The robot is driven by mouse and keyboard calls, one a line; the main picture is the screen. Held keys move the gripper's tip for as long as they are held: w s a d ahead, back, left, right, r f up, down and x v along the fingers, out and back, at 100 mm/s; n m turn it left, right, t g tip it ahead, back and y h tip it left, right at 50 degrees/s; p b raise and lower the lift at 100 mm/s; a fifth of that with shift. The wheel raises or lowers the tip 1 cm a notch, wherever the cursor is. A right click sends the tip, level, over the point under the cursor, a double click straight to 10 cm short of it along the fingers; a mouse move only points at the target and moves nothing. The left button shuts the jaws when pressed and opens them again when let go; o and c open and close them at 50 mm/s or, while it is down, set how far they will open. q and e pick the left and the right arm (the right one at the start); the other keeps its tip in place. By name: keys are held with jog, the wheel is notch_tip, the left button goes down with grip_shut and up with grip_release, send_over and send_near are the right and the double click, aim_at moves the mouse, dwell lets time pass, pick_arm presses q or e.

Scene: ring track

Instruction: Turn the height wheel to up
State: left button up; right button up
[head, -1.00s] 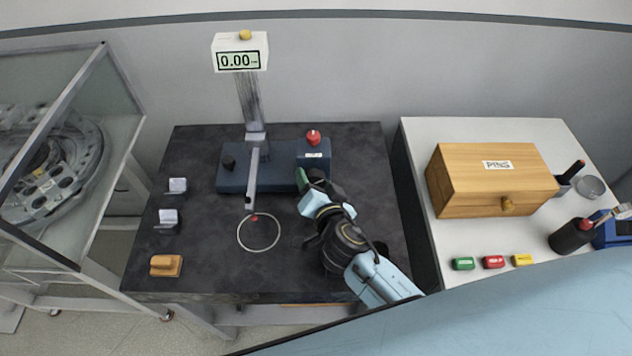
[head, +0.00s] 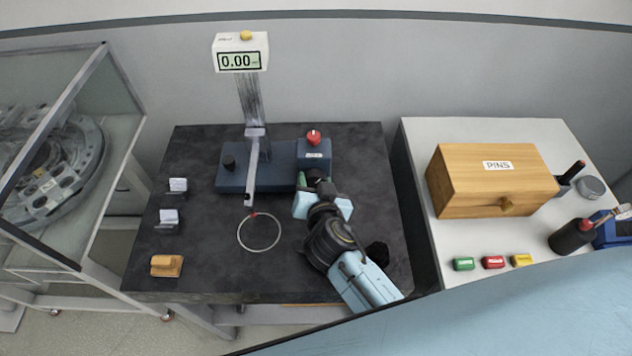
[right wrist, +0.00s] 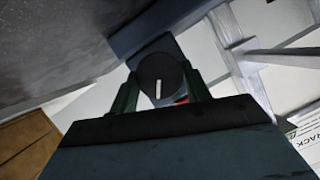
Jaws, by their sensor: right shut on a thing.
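The height gauge's blue base (head: 270,178) stands at the back of the dark table, with its column and arm above a ring. Its display (head: 239,61) reads 0.00. The height wheel (right wrist: 160,76) is a dark round knob with a white mark, seen between my fingers in the right wrist view. My right gripper (head: 309,183) is shut on it at the front of the base's right block. In the head view the wheel is mostly hidden by the gripper. My left gripper is not in view.
A red knob (head: 313,138) tops the right block and a black knob (head: 229,162) sits at the base's left. The thin ring (head: 259,248) lies on the table. A wooden box (head: 490,180) stands on the white table.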

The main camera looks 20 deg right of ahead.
jog(key=shift+a+n+g+h+b, duration=0.1)
jog(key=shift+n+g+h+b, duration=0.2)
jog(key=shift+n+h+b, duration=1.05)
jog(key=shift+n+h, duration=0.15)
jog(key=shift+n, duration=0.7)
jog(key=o, duration=1)
jog(key=shift+c, duration=0.2)
jog(key=shift+a+r, duration=0.1)
notch_tip(320, 180, up, 10)
jog(key=p, duration=0.7)
jog(key=shift+p, duration=0.4)
